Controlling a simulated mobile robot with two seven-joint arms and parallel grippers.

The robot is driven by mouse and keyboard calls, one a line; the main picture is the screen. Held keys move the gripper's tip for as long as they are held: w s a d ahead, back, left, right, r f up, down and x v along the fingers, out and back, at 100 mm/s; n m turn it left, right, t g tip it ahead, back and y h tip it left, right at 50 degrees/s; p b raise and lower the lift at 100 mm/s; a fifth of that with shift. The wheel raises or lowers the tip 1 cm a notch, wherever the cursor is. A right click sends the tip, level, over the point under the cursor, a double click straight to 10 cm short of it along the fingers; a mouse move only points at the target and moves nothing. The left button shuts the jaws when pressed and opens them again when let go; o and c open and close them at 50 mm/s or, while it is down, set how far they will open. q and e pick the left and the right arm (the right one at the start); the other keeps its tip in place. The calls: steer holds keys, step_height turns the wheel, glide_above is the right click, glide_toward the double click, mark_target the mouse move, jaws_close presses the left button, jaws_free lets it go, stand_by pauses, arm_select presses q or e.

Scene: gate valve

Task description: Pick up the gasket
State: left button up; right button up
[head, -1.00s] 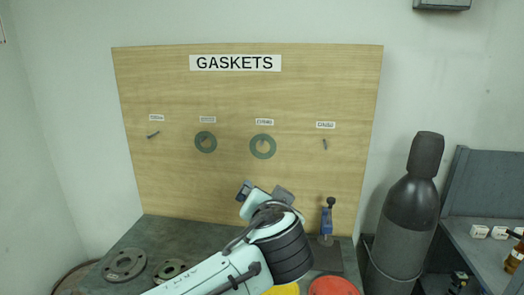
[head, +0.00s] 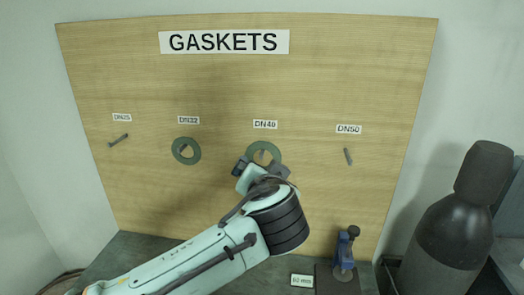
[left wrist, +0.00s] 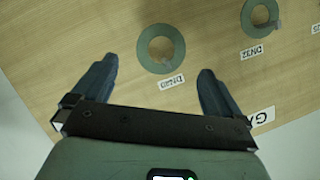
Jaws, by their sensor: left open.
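A green ring gasket (head: 276,151) hangs on a peg under the DN40 label on the wooden board. The gripper partly covers its lower edge in the head view. A smaller green gasket (head: 194,151) hangs under the DN32 label. My left gripper (head: 262,168) is open and empty in front of the board, just below the DN40 gasket in the head view. In the left wrist view the DN40 gasket (left wrist: 144,47) shows ahead, between the lines of the two spread fingers (left wrist: 157,63), apart from them. The DN32 gasket (left wrist: 248,19) is at upper right. My right gripper is not in view.
The board (head: 340,80) carries a GASKETS sign (head: 224,42) and bare pegs under DN25 (head: 118,140) and DN50 (head: 348,157). A blue clamp-like tool (head: 344,250) stands on the bench below. A dark gas cylinder (head: 450,235) stands at the right.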

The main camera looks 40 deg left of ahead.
mark_target(261, 145)
arm_select(q)
steer(key=p+x, duration=0.1)
steer(key=x, duration=0.5)
steer(key=p+x, duration=0.1)
steer(key=x, duration=0.6)
steer(key=shift+s+a+p, duration=0.2)
steer(key=shift+a+p, duration=0.1)
steer(key=shift+s, duration=0.1)
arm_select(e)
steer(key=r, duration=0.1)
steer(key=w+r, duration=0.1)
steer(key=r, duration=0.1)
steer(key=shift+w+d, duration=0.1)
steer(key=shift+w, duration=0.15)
arm_select(q)
steer(key=c, duration=0.8)
